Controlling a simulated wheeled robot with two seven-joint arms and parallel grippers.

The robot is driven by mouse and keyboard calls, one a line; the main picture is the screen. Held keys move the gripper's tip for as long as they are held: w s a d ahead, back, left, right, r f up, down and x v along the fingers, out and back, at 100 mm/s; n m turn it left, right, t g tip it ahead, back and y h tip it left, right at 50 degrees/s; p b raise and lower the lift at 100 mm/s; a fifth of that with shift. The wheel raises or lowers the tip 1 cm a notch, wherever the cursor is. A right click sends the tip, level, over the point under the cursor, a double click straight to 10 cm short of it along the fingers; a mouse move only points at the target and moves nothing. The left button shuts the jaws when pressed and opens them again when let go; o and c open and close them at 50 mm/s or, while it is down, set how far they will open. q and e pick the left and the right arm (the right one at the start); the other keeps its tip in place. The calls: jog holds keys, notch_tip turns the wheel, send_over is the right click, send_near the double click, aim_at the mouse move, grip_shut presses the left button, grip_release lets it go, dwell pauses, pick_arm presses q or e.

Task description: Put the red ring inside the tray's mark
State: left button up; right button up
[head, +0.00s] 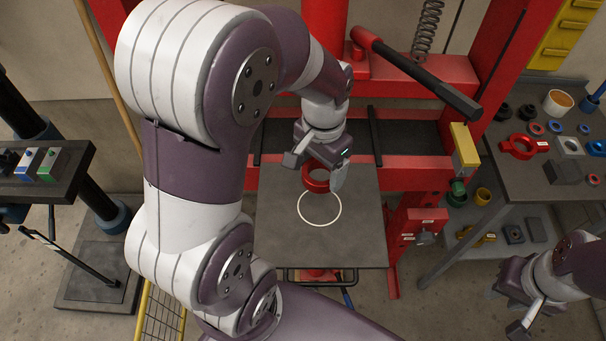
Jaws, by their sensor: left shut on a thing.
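The red ring (316,186) is held between the fingers of my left gripper (317,172), which is shut on it. The ring appears just above the dark grey tray (275,235) and overlaps the far edge of the white circle mark (319,226) in the picture. Its exact height over the tray is hard to tell. Most of the circle's inside is bare. The fingers hide part of the ring. My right gripper (510,308) is at the lower right, its fingers apart and empty.
A red press frame (410,172) stands right behind the tray, with a dark lever (425,80) above. A side bench (500,165) at the right holds several rings and parts. A small dark shelf (65,180) with coloured blocks is at the left.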

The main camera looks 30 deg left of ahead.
pick_arm(q)
jog(key=f, duration=0.2)
send_over(319, 206)
jog(key=f, duration=0.4)
jog(key=shift+s+d, duration=0.2)
jog(key=shift+d, duration=0.15)
jog(key=f, duration=0.3)
jog(key=shift+w+a+f, duration=0.1)
jog(key=shift+w+a, duration=0.1)
jog(key=shift+a, duration=0.15)
jog(key=shift+w+a+f, duration=0.1)
jog(key=shift+w+f, duration=0.05)
jog(key=shift+s+d+f+b, duration=0.1)
jog(key=shift+s+d+b, duration=0.1)
jog(key=shift+b, duration=0.2)
jog(key=o, duration=1.1)
jog(key=shift+a, duration=0.1)
jog(key=shift+r, duration=0.3)
notch_tip(319, 206, up, 11)
jog(key=p, duration=0.1)
jog(key=s+d+f+n+t, duration=0.1)
jog(key=s+d+f+n, duration=0.1)
jog(key=s+f, duration=0.2)
jog(key=shift+d+f+t, duration=0.2)
jog(key=shift+d+t, duration=0.1)
pick_arm(e)
jog(key=shift+s+d+r, duration=0.25)
jog(key=shift+s+d, duration=0.05)
jog(key=shift+d, duration=0.1)
